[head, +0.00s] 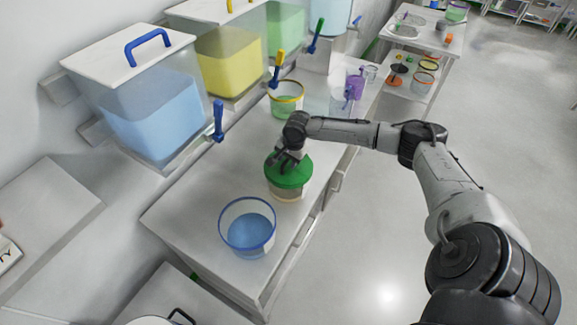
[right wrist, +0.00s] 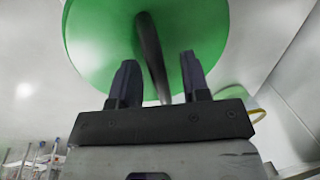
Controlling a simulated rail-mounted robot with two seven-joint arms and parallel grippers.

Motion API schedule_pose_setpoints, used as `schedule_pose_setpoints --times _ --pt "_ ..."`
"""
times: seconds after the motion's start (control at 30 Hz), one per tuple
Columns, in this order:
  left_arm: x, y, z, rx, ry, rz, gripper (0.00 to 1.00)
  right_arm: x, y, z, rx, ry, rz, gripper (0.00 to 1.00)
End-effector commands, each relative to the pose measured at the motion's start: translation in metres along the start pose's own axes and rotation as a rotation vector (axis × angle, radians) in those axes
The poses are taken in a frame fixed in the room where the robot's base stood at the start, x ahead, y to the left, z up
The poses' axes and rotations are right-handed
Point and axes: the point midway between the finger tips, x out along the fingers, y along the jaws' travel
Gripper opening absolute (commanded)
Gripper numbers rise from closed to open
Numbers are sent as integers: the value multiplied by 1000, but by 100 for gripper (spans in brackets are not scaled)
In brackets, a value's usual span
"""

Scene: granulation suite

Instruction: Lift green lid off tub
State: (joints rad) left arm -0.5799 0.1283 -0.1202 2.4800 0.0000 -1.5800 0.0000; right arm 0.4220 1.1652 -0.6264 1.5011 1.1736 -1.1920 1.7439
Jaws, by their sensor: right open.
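The green lid (head: 290,174) sits on a tub (head: 287,194) on the white counter, near its front edge. The lid has a dark bar handle, which shows in the right wrist view (right wrist: 151,55); the lid (right wrist: 100,40) fills the upper part there. My right gripper (head: 287,160) is over the lid. In the right wrist view its two fingers (right wrist: 160,78) are open, with the handle between them and a gap on both sides. The tub is mostly hidden beneath the lid. My left gripper is not in view.
A blue-rimmed tub of blue contents (head: 247,246) stands in front of the lidded tub. A yellow-rimmed tub (head: 287,112) and a purple jug (head: 354,86) stand behind. Large dispensers with blue (head: 160,115) and yellow (head: 228,62) contents line the wall. Bare counter (head: 185,205) lies at left.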

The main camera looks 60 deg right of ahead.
Motion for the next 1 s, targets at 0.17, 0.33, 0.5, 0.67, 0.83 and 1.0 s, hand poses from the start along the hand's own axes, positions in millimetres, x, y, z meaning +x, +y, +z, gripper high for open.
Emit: schedule_pose_setpoints --times 0.17,0.33,0.5,0.67,0.83,1.0 --pt "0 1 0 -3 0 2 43 0 0 0 0 0 0 38" --pt "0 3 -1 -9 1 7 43 0 0 0 0 0 0 22" --pt "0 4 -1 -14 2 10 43 0 0 0 0 0 0 5" --pt "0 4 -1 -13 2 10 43 0 0 0 0 0 0 0" --pt "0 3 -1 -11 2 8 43 -1 0 0 0 0 0 0" --pt "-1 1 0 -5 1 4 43 -4 -1 0 0 0 0 0"
